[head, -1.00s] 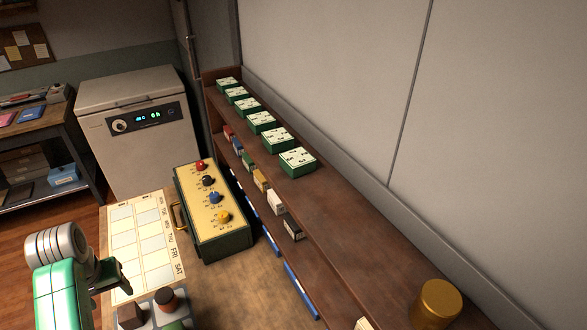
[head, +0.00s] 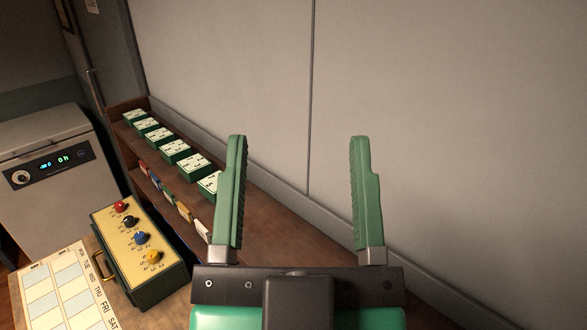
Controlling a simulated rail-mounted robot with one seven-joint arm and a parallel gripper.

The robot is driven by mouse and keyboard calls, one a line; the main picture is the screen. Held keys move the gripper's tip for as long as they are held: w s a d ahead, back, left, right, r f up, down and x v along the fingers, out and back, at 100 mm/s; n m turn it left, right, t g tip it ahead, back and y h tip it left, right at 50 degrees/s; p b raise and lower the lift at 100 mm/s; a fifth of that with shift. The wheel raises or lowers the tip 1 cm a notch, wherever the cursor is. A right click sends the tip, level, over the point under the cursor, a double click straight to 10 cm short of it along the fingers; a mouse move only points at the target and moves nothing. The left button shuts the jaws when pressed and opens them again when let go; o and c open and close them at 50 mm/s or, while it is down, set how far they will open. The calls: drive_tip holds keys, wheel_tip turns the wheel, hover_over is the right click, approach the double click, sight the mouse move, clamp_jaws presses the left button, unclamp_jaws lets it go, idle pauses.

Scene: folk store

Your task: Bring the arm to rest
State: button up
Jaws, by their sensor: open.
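My gripper (head: 301,195) stands large and close in the head view, right of the middle. Its two green fingers point up and are spread wide apart. Nothing is between them; only the grey wall and the shelf edge show behind. The gripper's dark palm and green wrist fill the bottom middle and hide part of the shelf.
A brown shelf (head: 283,207) along the wall bears several green boxes with white tops (head: 176,148). A green case with coloured knobs (head: 138,240) and a weekday chart (head: 62,295) lie at the lower left. A grey machine (head: 48,190) with a display stands behind.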

wheel_tip(320, 180, up, 27)
drive_tip(key=p, duration=2.7)
drive_tip(key=shift+a, duration=0.15)
drive_tip(key=shift+w, duration=0.1)
